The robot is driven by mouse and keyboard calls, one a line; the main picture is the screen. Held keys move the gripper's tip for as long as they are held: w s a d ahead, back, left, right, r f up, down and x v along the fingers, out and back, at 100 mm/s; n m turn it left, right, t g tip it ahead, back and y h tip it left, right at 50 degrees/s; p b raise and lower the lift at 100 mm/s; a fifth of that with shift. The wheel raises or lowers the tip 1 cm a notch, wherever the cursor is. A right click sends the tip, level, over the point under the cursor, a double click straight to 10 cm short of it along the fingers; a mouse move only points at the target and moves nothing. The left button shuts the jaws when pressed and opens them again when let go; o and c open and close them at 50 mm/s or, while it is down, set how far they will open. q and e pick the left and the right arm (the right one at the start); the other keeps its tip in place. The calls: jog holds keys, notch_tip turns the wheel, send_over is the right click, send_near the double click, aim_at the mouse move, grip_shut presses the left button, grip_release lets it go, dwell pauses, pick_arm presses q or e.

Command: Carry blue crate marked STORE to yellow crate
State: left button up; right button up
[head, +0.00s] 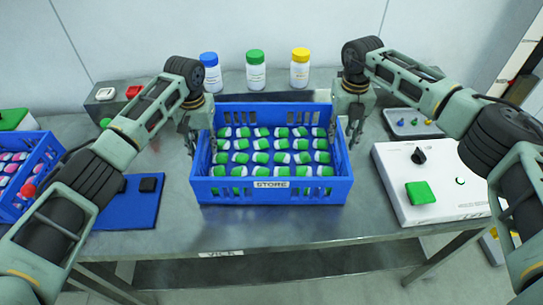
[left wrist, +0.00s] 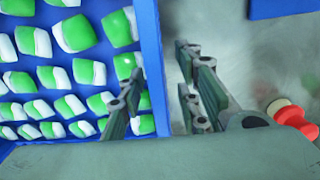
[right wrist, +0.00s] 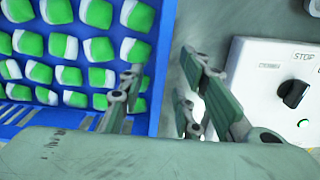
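The blue crate marked STORE (head: 268,192) stands on the steel table, filled with rows of green-and-white capsules (head: 267,144). My left gripper (head: 193,138) is at its left side wall. In the left wrist view one finger is inside the crate and one outside, with the wall (left wrist: 150,60) between them and a gap showing. My right gripper (head: 352,128) straddles the right side wall (right wrist: 163,60) the same way, fingers apart. A yellow object (head: 492,246) shows low at the right edge, below table height; I cannot tell if it is the yellow crate.
Three bottles with blue, green and yellow caps (head: 256,70) stand behind the crate. A white control box (head: 440,200) is at the right. Another blue crate (head: 45,160) and a blue mat (head: 130,208) are at the left. The table front (head: 270,228) is mostly clear.

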pick_arm(q)
jog(key=shift+f, duration=0.55)
pick_arm(e)
jog(key=shift+f, duration=0.55)
pick_arm(q)
grip_shut()
pick_arm(e)
grip_shut()
pick_arm(q)
jog(key=shift+r, duration=0.2)
pick_arm(e)
jog(key=shift+r, duration=0.2)
pick_arm(q)
jog(key=shift+w, duration=0.15)
pick_arm(e)
jog(key=shift+w, duration=0.15)
